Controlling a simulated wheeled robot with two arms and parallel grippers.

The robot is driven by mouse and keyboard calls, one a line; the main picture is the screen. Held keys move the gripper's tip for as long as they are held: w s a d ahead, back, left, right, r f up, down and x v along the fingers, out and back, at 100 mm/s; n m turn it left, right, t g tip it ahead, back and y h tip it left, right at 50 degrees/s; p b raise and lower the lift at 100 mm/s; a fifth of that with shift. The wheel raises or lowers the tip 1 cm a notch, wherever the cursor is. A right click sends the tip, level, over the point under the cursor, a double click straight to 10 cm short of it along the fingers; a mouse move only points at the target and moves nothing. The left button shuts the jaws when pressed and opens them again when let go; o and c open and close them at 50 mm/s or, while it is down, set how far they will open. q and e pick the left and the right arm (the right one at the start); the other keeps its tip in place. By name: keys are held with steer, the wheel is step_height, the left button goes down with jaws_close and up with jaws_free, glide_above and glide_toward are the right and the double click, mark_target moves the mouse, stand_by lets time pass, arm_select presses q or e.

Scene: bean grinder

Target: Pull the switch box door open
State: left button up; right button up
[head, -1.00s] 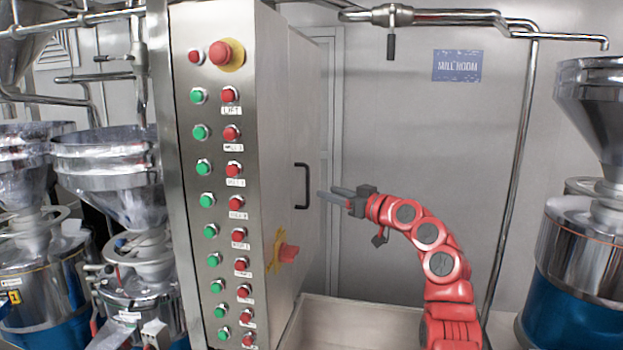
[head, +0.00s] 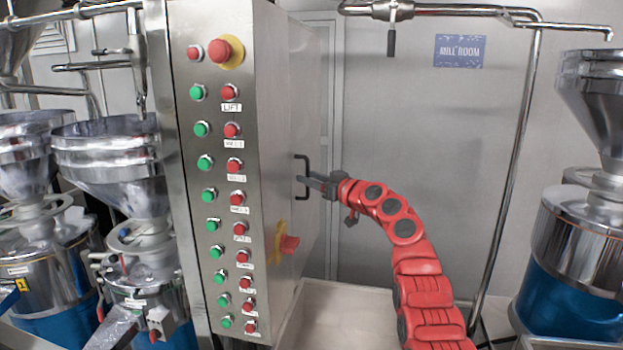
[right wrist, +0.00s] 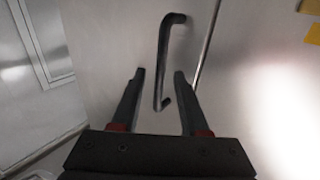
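The switch box (head: 215,130) is a tall steel cabinet with rows of green and red buttons on its front. Its door (head: 283,110) on the right-hand side looks shut. A dark bar handle (head: 308,164) stands upright on that side; it also shows in the right wrist view (right wrist: 163,55). My right gripper (head: 301,181) is at the handle, its fingers level with the bar. In the right wrist view the fingers (right wrist: 159,74) are apart, with the handle's lower part between them in the picture. Contact cannot be told. My left gripper is not in view.
A red rotary switch (head: 289,244) on a yellow plate sits below the handle. Steel mills stand left (head: 130,200) and right (head: 585,215). Pipes (head: 440,14) run along the back wall. A pale ledge (head: 340,310) lies beneath my right arm.

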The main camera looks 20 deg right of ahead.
jaws_close()
stand_by(1.3)
